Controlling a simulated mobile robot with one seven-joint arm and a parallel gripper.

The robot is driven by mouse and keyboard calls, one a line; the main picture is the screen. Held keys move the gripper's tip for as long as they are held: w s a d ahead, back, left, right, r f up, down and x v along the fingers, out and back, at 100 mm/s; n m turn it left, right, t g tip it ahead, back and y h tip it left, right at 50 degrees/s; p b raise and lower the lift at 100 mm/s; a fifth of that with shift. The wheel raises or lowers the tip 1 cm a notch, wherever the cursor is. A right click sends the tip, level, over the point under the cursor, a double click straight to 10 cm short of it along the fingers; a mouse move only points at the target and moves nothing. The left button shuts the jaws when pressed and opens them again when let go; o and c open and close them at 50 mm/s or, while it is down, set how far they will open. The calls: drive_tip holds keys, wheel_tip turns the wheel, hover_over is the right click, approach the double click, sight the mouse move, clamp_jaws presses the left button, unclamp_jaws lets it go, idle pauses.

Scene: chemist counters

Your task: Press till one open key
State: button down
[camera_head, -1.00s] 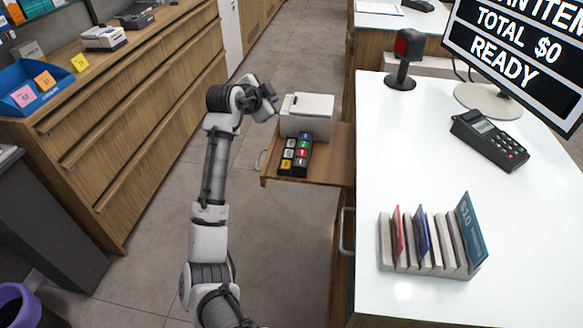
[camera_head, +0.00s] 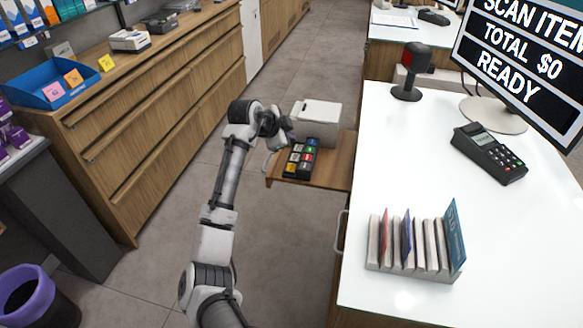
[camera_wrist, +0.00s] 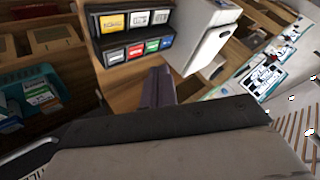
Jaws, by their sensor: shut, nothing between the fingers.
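The till keypad (camera_head: 300,158) is a small black block with yellow, white, red, green and blue keys. It lies on a pulled-out wooden shelf (camera_head: 330,177) at the counter's left side. In the wrist view the keypad (camera_wrist: 136,52) shows at top centre, with a yellow key (camera_wrist: 112,22) at upper left and a red key (camera_wrist: 135,50) in the lower row. Key labels are too small to read, so I cannot tell which is the open key. My gripper (camera_head: 284,136) is shut and empty, just above and left of the keypad's far end, apparently apart from it.
A white box-like printer (camera_head: 317,120) stands on the shelf behind the keypad. The white counter (camera_head: 400,140) to the right holds a scanner (camera_head: 408,70), a card terminal (camera_head: 489,152), a card rack (camera_head: 415,250) and a screen reading READY. The floor left of the shelf is clear.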

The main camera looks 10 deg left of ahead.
sight(291, 168)
drive_tip(key=shift+f, duration=0.1)
drive_tip(key=shift+f+b, duration=2.65)
drive_tip(key=shift+f, duration=1.65)
drive_tip(key=shift+f+b, duration=0.3)
drive_tip(key=shift+f, duration=0.15)
